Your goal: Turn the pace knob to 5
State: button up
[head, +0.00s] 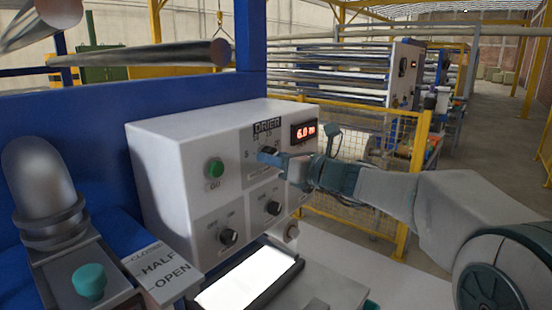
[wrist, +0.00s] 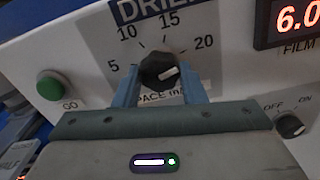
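The pace knob (wrist: 158,70) is a round black knob with a white mark, under a scale marked 5, 10, 15 and 20. In the wrist view its white mark slants up to the right, toward the 20 side. My gripper (wrist: 160,88) has its two blue fingers apart, one on each side of the knob's lower part. Whether they touch it is not clear. In the head view my gripper (head: 268,157) is at the white drier panel (head: 168,160), partly covering the knob (head: 270,149).
A red display (wrist: 296,18) reads 6.0, labelled film. A green button (wrist: 49,85) is left of the knob and an off/on knob (wrist: 290,126) right. Lower on the panel are two more black knobs (head: 228,237) (head: 273,208). A yellow fence (head: 352,190) stands behind my arm.

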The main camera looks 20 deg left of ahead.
jog(key=shift+f+b, duration=0.1)
jog(key=shift+b, duration=0.25)
jog(key=shift+n+b, duration=12.25)
jog(key=shift+n, duration=2.65)
jog(key=shift+w, duration=0.1)
